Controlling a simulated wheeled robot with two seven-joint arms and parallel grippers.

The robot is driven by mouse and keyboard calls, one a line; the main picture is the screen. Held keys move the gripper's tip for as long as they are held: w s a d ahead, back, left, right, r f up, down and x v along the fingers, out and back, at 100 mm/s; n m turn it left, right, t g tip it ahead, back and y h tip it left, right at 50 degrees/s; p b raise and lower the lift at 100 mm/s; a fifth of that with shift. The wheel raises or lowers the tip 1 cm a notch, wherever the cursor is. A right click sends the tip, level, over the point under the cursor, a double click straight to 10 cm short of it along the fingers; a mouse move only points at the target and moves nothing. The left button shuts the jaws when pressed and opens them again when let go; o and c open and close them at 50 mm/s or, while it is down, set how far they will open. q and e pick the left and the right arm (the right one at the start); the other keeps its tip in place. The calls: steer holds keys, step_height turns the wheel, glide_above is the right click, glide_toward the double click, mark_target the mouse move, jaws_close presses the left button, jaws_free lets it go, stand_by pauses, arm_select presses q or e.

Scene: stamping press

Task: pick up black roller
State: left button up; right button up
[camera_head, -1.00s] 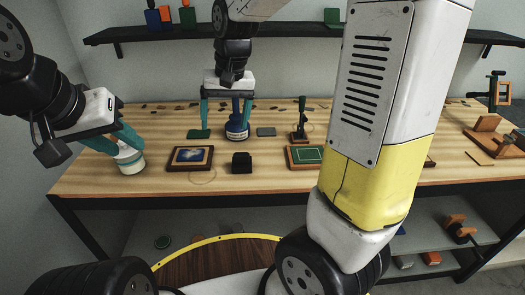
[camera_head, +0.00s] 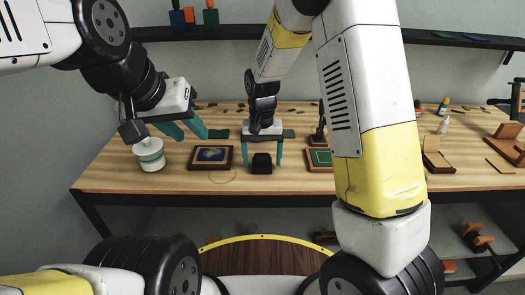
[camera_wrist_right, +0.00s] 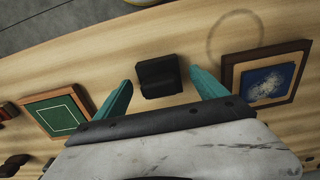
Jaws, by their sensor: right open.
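The black roller (camera_head: 262,163) is a small dark block with a rounded top, on the wooden table in the head view. It also shows in the right wrist view (camera_wrist_right: 158,77), between the fingertips. My right gripper (camera_head: 262,158) is open, pointing down with one teal finger on each side of the roller. In the wrist view, gaps show between the roller and both fingers (camera_wrist_right: 160,88). Whether the fingertips reach down to the tabletop I cannot tell. My left gripper (camera_head: 188,128) is open and empty, above and right of a white jar (camera_head: 149,155).
A framed blue picture (camera_head: 211,156) lies left of the roller, and a green framed board (camera_head: 320,159) lies right. A dark stand (camera_head: 320,125) stands behind the board. The table (camera_head: 205,182) is clear in front. A black shelf (camera_head: 160,34) runs along the wall.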

steer(key=shift+f, duration=0.55)
steer(key=c, duration=1.7)
steer(key=shift+r, duration=0.1)
steer(key=shift+r, duration=0.45)
steer(key=r, duration=0.2)
steer(key=shift+s+r, duration=0.3)
steer(key=shift+r, duration=0.05)
steer(key=s, duration=1)
steer(key=s+r, duration=0.1)
steer(key=s, duration=0.4)
steer(key=shift+s+d+r, duration=0.1)
steer(key=shift+s+d, duration=0.1)
